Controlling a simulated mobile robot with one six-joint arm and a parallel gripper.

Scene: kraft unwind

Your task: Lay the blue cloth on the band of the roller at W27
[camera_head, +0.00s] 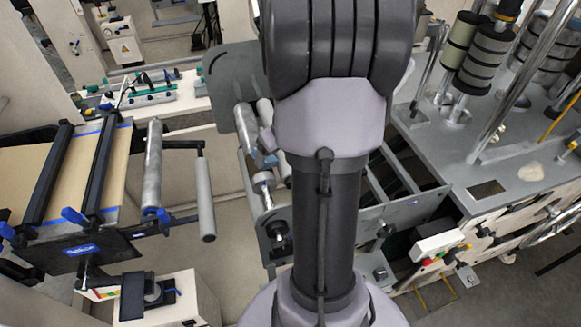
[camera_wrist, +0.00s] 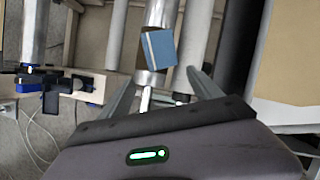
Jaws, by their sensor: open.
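A small folded blue cloth (camera_wrist: 160,48) with a pale edge on its left sits on or just above a roller (camera_wrist: 151,78) in the wrist view. I cannot tell whether they touch. In the head view, part of the blue cloth (camera_head: 265,159) shows beside my arm, near the roller (camera_head: 263,181). My gripper is hidden there. No W27 label is readable.
Other rollers run close by, including a grey one (camera_wrist: 202,35) to the right in the wrist view. At left in the head view is a frame with a kraft sheet (camera_head: 72,172) and black bars. A grey machine table (camera_head: 470,165) with upright rolls stands at right.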

